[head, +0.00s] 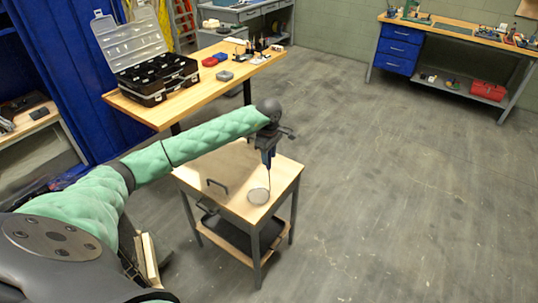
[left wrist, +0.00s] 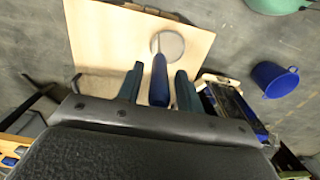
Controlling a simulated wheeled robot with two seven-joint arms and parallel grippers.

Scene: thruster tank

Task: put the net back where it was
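The net has a blue handle (left wrist: 158,80), a thin stem and a round pale hoop (head: 259,196). Its handle stands upright, and its hoop lies flat at, or just above, the top of a small wooden-topped cart (head: 235,178); I cannot tell whether they touch. My left gripper (head: 268,148) is over the cart from above, with its fingers (left wrist: 159,80) on either side of the handle. In the left wrist view a gap shows between the handle and each finger, so the gripper looks open around it. My right gripper is in neither view.
A dark handle-shaped bar (head: 217,186) is on the cart top, left of the hoop. Behind the cart stands a workbench (head: 200,92) with an open black case (head: 152,75) and small parts. A blue container (left wrist: 274,79) shows beside the cart. Floor to the right is clear.

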